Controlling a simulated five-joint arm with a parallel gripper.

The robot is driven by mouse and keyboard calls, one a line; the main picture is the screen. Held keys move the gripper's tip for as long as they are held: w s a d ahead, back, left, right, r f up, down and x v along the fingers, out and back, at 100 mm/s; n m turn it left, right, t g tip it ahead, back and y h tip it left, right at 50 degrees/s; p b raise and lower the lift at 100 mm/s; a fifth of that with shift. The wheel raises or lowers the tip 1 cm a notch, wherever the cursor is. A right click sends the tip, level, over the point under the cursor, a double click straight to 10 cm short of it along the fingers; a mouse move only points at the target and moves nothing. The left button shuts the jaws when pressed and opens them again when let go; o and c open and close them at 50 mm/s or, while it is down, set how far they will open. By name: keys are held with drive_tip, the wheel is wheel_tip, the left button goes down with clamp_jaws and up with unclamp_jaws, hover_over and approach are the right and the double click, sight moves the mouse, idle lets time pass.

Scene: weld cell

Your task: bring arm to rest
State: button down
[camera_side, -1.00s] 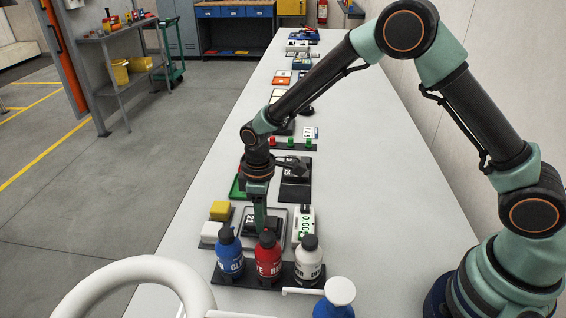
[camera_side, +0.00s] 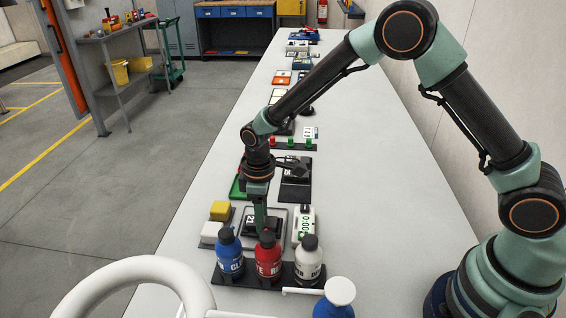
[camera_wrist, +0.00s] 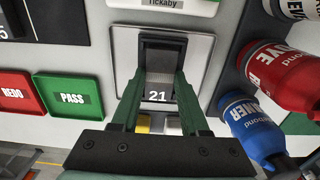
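My gripper (camera_side: 261,228) points down at a black block marked 21 (camera_side: 249,219) on a grey square plate (camera_side: 280,238), behind the row of bottles. In the wrist view my gripper's two green fingers (camera_wrist: 160,80) stand apart, one on each side of the middle of the black block (camera_wrist: 158,97). I cannot tell whether they press on it or only stand around it. The plate shows around the block in the wrist view (camera_wrist: 121,50).
Blue (camera_side: 229,256), red (camera_side: 268,261) and white (camera_side: 308,264) bottles stand close in front of the gripper. A yellow block (camera_side: 220,210) is to the left, a small display (camera_side: 304,225) to the right. Green PASS (camera_wrist: 68,96) and red REDO (camera_wrist: 14,93) pads lie nearby.

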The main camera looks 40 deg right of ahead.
drive_tip(key=shift+c, duration=1.7)
unclamp_jaws()
drive_tip(key=shift+r, duration=3.5)
drive_tip(key=shift+r, duration=0.2)
drive_tip(key=s+d+r+m+t, duration=0.5)
drive_tip(key=s+d+r+m, duration=0.4)
drive_tip(key=s+d+r, duration=0.5)
wheel_tip(320, 180, up, 2)
drive_tip(key=shift+s+d+r+t, duration=0.1)
drive_tip(key=shift+s+d+t, duration=0.2)
drive_tip(key=shift+s+d, duration=0.15)
